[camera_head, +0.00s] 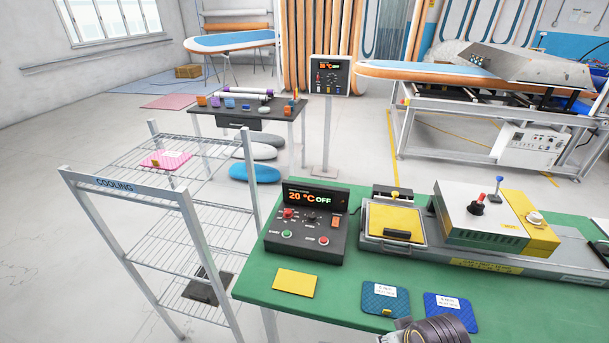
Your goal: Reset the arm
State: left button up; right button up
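A dark, rounded, banded part with a silver piece beside it, which looks like part of my arm, juts in at the bottom edge, right of centre, over the front of the green table (345,262). No gripper fingers show on it, and most of it is cut off by the frame. My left gripper is out of view, and no part of the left arm shows. My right gripper cannot be seen either.
The table holds a control box (307,222) reading 20 °C OFF, a press (485,213), a yellow sheet (296,283) and two blue pads (385,298) (450,312). The cooling rack (128,185) stands left, a pink piece (165,160) on top. Floor is open at far left.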

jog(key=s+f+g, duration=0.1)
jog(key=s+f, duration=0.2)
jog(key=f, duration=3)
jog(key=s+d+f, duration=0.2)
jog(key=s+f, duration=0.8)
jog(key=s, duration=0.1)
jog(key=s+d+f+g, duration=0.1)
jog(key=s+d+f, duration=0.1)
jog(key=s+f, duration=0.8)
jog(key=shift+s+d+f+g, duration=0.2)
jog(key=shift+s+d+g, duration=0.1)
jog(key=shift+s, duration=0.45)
